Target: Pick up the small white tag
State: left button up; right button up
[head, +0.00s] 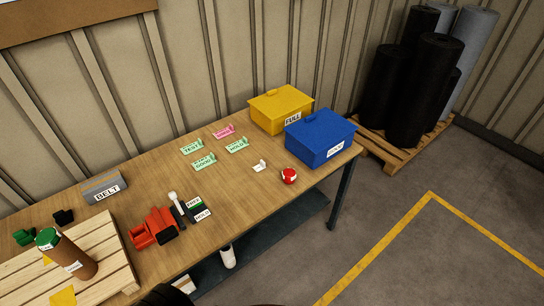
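The small white tag (260,166) stands on the wooden table (270,200) near its right end. It is left of a red ball-like item (289,175) with a white mark and in front of the blue box (319,140). It looks folded, and any writing on it is too small to read. Nothing touches it. Neither of my grippers can be made out in the head view. A dark rounded shape shows at the bottom edge, and I cannot tell what it is.
Several green and pink tags (237,145) stand behind the white tag. A yellow box (281,108) is at the back. A red tool (153,228), a grey BELT block (103,187) and a small pallet (75,265) with a brown cylinder (67,253) are left. Table around the tag is clear.

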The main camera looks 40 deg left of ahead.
aim_at(260, 168)
jog(key=u, duration=0.3)
jog(key=i, duration=0.75)
jog(key=u, duration=1.35)
jog(key=i, duration=0.6)
jog(key=u, duration=0.55)
